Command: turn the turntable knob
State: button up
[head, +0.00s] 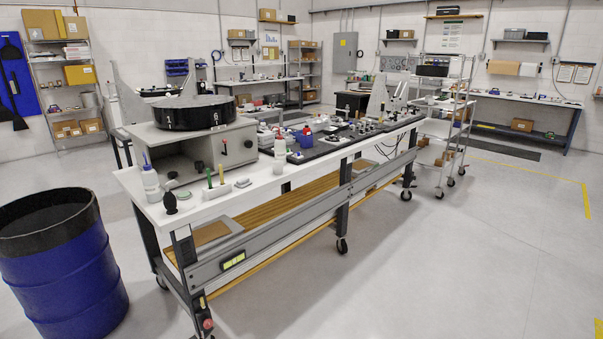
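A black round turntable (188,113) with white numbers on its rim sits on top of a grey box (205,145) at the near left end of the long workbench (250,190). The box's front has a small dark lever-like control (224,146) and a small dark round part (248,143). My gripper is not in view.
A white bottle (151,184), a black bulb-shaped item (170,203) and small tools stand on the bench's near end. A blue barrel (65,275) stands at the left. A wheeled rack (440,135) is beyond the bench. The floor (420,260) right of the bench is clear.

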aim_at(247, 144)
jog(key=i, duration=3.6)
